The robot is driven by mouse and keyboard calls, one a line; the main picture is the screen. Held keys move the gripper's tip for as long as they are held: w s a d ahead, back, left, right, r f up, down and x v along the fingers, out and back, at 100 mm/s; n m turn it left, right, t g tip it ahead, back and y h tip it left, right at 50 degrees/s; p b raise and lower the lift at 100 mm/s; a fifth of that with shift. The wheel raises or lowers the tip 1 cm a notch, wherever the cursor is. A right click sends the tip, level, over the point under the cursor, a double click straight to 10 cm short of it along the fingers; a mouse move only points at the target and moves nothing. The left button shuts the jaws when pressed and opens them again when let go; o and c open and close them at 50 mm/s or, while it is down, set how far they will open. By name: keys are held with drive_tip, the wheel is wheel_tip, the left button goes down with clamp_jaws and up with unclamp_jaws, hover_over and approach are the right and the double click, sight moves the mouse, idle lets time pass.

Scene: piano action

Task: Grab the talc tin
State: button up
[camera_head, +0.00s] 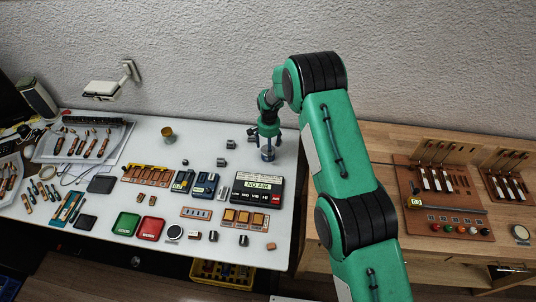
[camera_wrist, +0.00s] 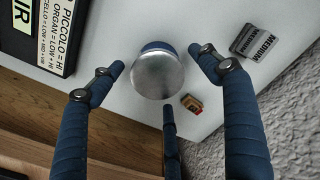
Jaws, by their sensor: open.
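A round tin (camera_wrist: 158,76) with a shiny silver top and a dark blue side stands upright on the white table. No label on it is readable; it looks like the talc tin. In the head view the tin (camera_head: 268,154) shows partly below my gripper (camera_head: 267,141), near the table's back right. In the wrist view my gripper (camera_wrist: 157,66) is open, with blue fingers to the left and right of the tin and a third below it. Gaps show between the side fingers and the tin. I cannot tell whether the third finger touches it.
A black "NO AIR" box (camera_head: 257,188) lies in front of the tin. Grey "MEDIUM" blocks (camera_wrist: 254,43) and a small red-and-tan block (camera_wrist: 191,104) stand nearby. A brass cup (camera_head: 168,134) is farther left. The textured wall (camera_head: 200,60) rises behind the table.

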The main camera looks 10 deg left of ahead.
drive_tip(key=shift+f, duration=1.7)
drive_tip(key=c, duration=1.4)
